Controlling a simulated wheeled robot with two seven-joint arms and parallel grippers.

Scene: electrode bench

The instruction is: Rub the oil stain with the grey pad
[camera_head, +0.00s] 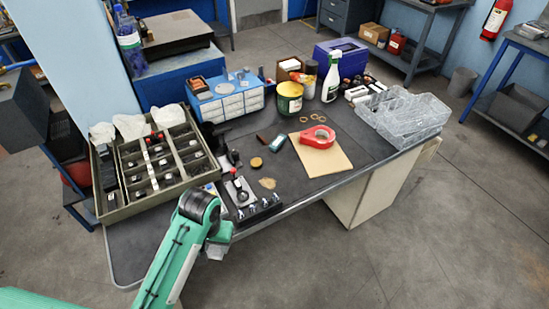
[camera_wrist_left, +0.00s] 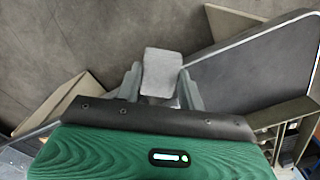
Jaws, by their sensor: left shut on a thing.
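The grey pad (camera_wrist_left: 162,70) is a small pale block held between the two fingers of my left gripper (camera_wrist_left: 160,85) in the left wrist view. In the head view my left gripper (camera_head: 218,243) shows small at the bench's front edge, with the pad (camera_head: 217,252) just below it. In the wrist view, grey floor lies behind the pad and the bench lies to the right, so the pad is apart from the bench top. A tan, irregular patch (camera_head: 267,183) on the dark bench top looks like the oil stain. My right gripper is not in view.
A compartment tray (camera_head: 113,215) fills the bench's left side.

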